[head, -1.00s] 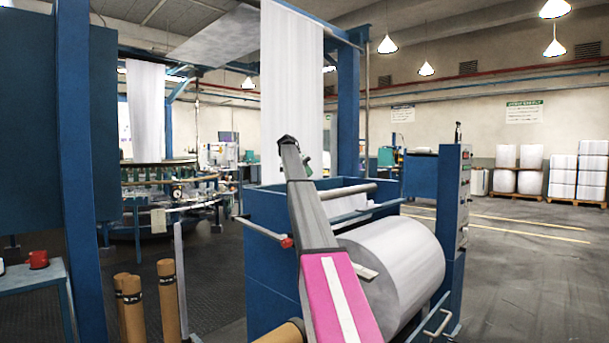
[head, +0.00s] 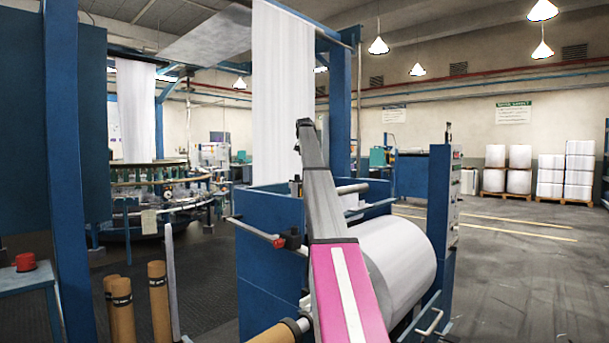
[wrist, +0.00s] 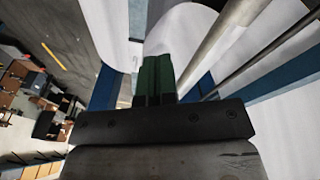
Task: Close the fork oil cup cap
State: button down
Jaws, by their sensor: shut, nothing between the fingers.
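I cannot make out the fork oil cup or its cap in either view. In the wrist view my gripper (wrist: 154,60) is shut, its two green fingers side by side with nothing between them. The fingers point towards white fabric and metal bars, and no cup shows at their tips. In the head view my arm rises across the front of the blue take-up frame (head: 262,250), and my gripper cannot be made out there. A small dark fitting (head: 295,187) stands at that frame's top edge, too small to identify.
A large white fabric roll (head: 395,262) sits in the blue frame, right of my arm. A red-tipped bar (head: 262,233) sticks out on its left. Cardboard tubes (head: 158,300) stand at lower left, near a table with a red cup (head: 26,262). Open floor (head: 530,270) lies right.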

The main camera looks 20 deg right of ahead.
aim_at(300, 180)
jog(key=s+d+r+n+t+y, duration=0.2)
jog(key=s+n+t+y, duration=0.4)
jog(key=s, duration=0.6)
jog(key=w+a+f+n+y, duration=0.1)
jog(key=w+a+f, duration=0.4)
jog(key=a+f, duration=0.2)
jog(key=shift+w+a+f+g, duration=0.25)
jog(key=shift+a+g, duration=0.05)
jog(key=shift+a, duration=0.1)
jog(key=shift+s+a, duration=0.2)
jog(key=shift+a, duration=0.4)
